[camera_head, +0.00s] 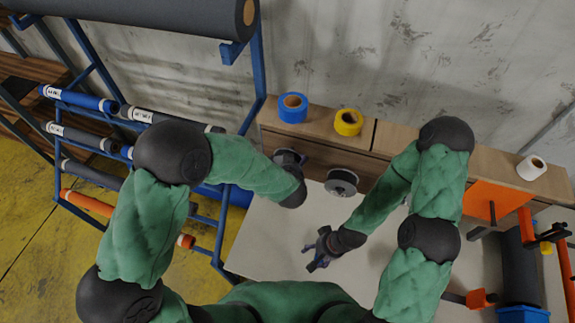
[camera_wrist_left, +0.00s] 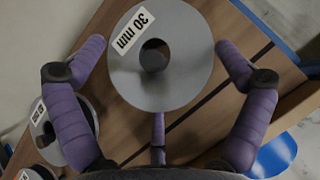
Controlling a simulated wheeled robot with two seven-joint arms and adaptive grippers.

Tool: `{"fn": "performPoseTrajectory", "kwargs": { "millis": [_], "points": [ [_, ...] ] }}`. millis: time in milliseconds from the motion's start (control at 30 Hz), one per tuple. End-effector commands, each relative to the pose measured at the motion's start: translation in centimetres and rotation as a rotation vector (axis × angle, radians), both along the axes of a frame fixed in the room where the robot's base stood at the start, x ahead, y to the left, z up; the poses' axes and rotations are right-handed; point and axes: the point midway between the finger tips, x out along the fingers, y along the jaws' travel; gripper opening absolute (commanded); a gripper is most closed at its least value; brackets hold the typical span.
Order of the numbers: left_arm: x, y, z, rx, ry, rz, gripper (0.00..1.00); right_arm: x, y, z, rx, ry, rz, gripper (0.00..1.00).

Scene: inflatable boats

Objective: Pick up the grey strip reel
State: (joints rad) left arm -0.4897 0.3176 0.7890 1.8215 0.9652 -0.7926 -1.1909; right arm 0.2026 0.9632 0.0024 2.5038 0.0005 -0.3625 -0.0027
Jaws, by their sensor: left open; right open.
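A grey reel with a white "30 mm" label (camera_wrist_left: 185,75) fills the middle of the left wrist view. My left gripper (camera_wrist_left: 162,50) is open, with its purple fingers spread on either side of this reel and one finger below it. I cannot tell if they touch it. In the head view, a dark reel (camera_head: 287,157) shows at the end of my left arm, and the left fingers are mostly hidden by the wrist. Another grey reel (camera_head: 342,182) is just right of it. My right gripper (camera_head: 318,252) is open and empty over the pale table.
A blue roll (camera_head: 292,108), a yellow roll (camera_head: 348,122) and a white roll (camera_head: 531,168) sit on the wooden shelf (camera_head: 420,150) behind. More reels (camera_wrist_left: 65,130) show at lower left in the wrist view. A blue rack (camera_head: 255,75) stands left. The table (camera_head: 270,240) is largely clear.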

Motion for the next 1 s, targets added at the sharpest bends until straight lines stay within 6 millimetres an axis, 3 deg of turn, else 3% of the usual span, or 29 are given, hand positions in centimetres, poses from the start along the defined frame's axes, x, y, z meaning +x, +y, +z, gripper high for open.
{"fn": "performPoseTrajectory", "kwargs": {
  "millis": [100,300,700,900,1000],
  "points": [
    [1.0,-0.1,-1.4,-0.001,-0.001,0.0,1.0,0.0,0.0,-1.8,0.0,0.0,0.0,0.67],
    [2.5,0.0,-2.5,-0.002,0.0,0.001,1.0,0.0,0.0,-3.4,0.0,0.0,0.0,0.67],
    [3.0,0.0,-2.6,-0.001,0.002,-0.001,1.0,0.0,0.0,-3.6,0.0,0.0,0.0,0.67],
    [3.0,0.0,-2.6,0.0,0.001,0.0,0.49,0.0,0.0,-3.6,0.0,0.0,0.0,0.67],
    [3.0,0.0,-2.6,-0.001,-0.001,0.0,0.49,0.0,0.0,-3.6,0.0,0.0,0.0,0.67]
  ]
}}
